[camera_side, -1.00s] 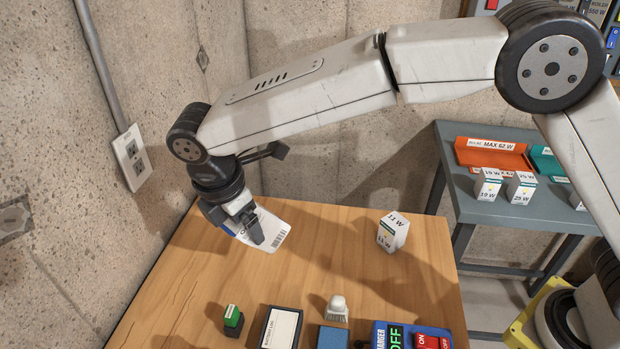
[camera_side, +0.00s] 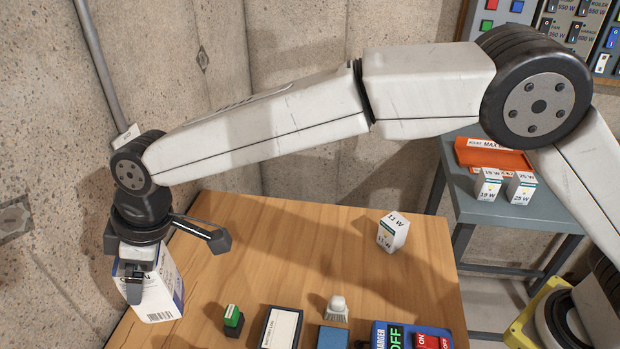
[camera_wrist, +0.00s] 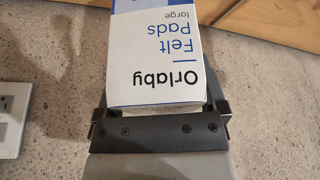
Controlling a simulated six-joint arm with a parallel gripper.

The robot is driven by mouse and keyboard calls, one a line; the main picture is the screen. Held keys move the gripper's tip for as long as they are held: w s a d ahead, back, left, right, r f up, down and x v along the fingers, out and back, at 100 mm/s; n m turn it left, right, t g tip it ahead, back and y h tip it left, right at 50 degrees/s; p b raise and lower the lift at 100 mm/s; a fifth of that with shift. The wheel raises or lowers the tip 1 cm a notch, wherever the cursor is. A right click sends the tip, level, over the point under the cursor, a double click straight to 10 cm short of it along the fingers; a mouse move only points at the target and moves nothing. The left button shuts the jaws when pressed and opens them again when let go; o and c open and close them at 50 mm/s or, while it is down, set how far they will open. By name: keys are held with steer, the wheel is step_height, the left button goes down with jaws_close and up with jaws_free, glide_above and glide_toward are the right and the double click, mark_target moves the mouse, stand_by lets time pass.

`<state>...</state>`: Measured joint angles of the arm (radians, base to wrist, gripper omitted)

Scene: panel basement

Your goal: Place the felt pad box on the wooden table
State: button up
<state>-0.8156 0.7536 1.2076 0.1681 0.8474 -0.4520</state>
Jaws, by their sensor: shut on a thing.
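The felt pad box (camera_side: 165,286) is white with blue print and hangs in my gripper (camera_side: 132,283) at the left end of the wooden table (camera_side: 255,240). In the wrist view the box (camera_wrist: 158,50) reads "Orlaby Felt Pads large", upside down, between the fingers of my gripper (camera_wrist: 158,108). My gripper is shut on it. The wrist view shows concrete around the box and a wooden edge (camera_wrist: 275,22) at top right, so the box appears to be off the table's left edge. Its height against the tabletop is hard to tell.
An 11 W bulb box (camera_side: 392,233) stands on the table's right part. A green-topped block (camera_side: 233,320), a dark labelled box (camera_side: 281,328), a brush (camera_side: 337,308) and a charger (camera_side: 410,336) line the front. The table's middle is clear. A concrete wall (camera_side: 60,200) is close at left.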

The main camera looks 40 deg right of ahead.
mark_target(160, 305)
steer(key=shift+f, duration=1.4)
steer(key=shift+f, duration=3.15)
steer(key=shift+f, duration=0.1)
steer(key=shift+f, duration=1.75)
steer(key=o, duration=0.9)
steer(key=shift+f, duration=0.1)
steer(key=shift+r, duration=0.2)
